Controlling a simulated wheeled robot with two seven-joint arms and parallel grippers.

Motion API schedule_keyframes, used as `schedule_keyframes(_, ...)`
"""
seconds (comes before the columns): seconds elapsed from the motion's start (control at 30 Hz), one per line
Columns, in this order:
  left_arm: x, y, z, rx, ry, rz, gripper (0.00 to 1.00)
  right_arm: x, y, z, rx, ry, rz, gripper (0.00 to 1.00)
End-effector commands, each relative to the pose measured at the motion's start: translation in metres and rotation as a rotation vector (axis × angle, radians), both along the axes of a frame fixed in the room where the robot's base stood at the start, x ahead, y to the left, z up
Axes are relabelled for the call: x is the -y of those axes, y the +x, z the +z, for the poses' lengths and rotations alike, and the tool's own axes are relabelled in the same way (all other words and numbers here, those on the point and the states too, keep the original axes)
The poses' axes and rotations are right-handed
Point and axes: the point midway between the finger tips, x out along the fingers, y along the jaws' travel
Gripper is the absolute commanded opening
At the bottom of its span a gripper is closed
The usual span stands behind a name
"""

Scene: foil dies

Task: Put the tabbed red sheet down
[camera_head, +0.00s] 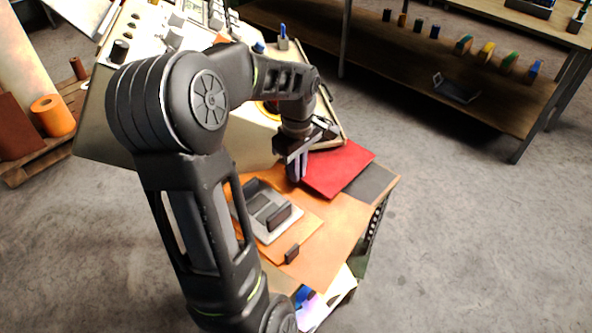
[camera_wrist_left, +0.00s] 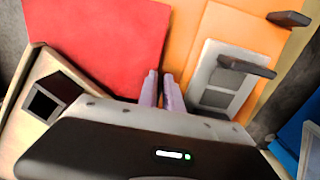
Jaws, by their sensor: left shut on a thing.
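The red sheet (camera_head: 345,165) is flat and lies over or just above part of a dark grey sheet (camera_head: 372,185) on the orange-brown worktop. It also shows large in the left wrist view (camera_wrist_left: 95,45). My left gripper (camera_head: 297,178) points down at the sheet's near left edge. In the left wrist view its fingertips (camera_wrist_left: 161,82) are close together at the sheet's corner, shut on the sheet's tab, which the fingers hide. I cannot tell whether the sheet touches the surface below. My right gripper is not in view.
A grey die block (camera_head: 268,212) stands on an orange sheet with a dark tab (camera_head: 292,254), close to the gripper. A cream machine panel (camera_head: 150,75) rises behind my left arm.

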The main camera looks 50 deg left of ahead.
Motion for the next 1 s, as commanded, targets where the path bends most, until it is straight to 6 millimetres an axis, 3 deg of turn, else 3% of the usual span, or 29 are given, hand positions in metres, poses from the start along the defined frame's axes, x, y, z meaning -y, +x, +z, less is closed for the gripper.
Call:
schedule_keyframes(0.03,-0.007,-0.001,0.0,-0.002,0.0,0.002,0.0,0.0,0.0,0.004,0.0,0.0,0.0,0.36)
schedule_keyframes(0.17,-0.005,-0.001,-0.014,-0.001,-0.001,-0.001,0.0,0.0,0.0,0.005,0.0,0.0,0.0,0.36)
schedule_keyframes(0.53,-0.004,-0.001,-0.019,0.0,0.0,-0.001,0.0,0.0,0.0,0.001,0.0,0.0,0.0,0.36)
schedule_keyframes(0.57,-0.004,-0.001,-0.019,-0.001,-0.001,-0.001,0.1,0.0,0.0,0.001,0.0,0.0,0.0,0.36)
schedule_keyframes(0.8,-0.004,-0.001,-0.018,-0.001,0.0,-0.001,0.3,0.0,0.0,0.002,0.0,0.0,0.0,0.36)
schedule_keyframes(1.0,-0.004,-0.001,-0.018,-0.001,0.0,-0.001,0.31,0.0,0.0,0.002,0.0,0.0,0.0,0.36)
